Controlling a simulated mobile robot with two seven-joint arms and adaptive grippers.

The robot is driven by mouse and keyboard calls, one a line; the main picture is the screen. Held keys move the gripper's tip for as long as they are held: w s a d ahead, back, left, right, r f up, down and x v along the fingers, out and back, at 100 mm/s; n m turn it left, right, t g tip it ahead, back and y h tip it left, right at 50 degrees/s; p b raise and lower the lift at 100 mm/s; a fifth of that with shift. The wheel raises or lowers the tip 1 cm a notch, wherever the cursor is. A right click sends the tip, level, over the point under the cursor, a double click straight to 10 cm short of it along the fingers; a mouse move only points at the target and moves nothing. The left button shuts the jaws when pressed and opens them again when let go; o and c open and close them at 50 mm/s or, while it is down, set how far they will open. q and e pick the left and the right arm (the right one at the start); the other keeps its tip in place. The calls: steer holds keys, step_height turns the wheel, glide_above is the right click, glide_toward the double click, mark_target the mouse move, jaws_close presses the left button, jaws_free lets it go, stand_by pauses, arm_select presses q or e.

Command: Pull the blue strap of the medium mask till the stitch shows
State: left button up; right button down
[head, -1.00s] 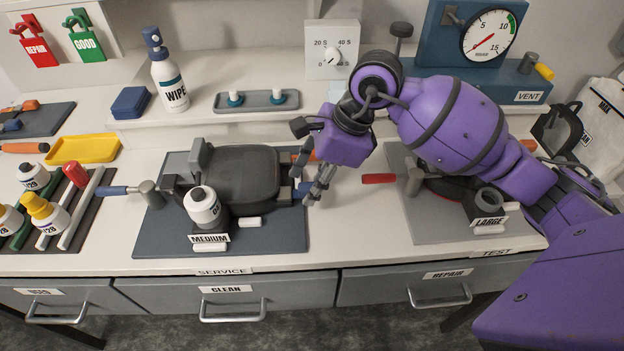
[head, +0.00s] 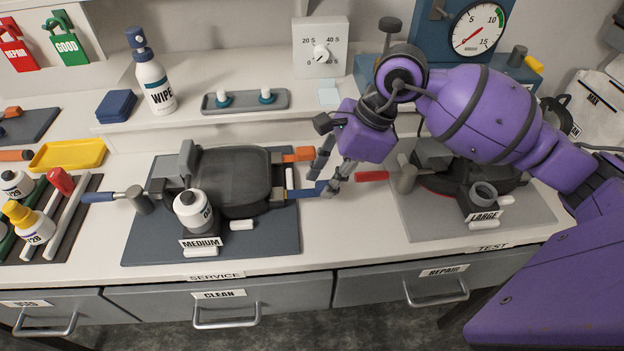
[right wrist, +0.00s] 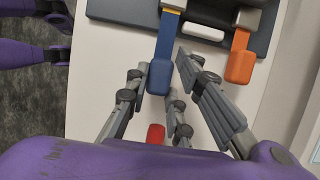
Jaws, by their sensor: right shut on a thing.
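The medium mask (head: 235,178), dark grey, lies on a dark mat behind its MEDIUM label (head: 202,243). Its blue strap (head: 306,192) sticks out from the right side, and shows in the right wrist view (right wrist: 165,48) too. My right gripper (head: 334,186) is shut on the tab at the strap's outer end; its fingers (right wrist: 160,80) sit on both sides of the tab. A small yellow band (right wrist: 173,11) shows on the strap near the mask. An orange strap (head: 298,154) lies behind the blue one, apart from the gripper. My left gripper is not seen.
A red strap (head: 371,176) of the large mask lies just right of my gripper. The LARGE label (head: 485,216) is further right. Clear bench lies in front of the gripper.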

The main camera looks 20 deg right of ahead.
steer(key=shift+d, duration=0.1)
steer(key=c, duration=1.5)
jaws_free()
steer(key=shift+d+r, duration=0.1)
steer(key=shift+r, duration=0.1)
steer(key=v, duration=1.1)
steer(key=shift+s+d+r, duration=0.1)
steer(key=shift+r, duration=0.25)
steer(key=shift+f, duration=0.1)
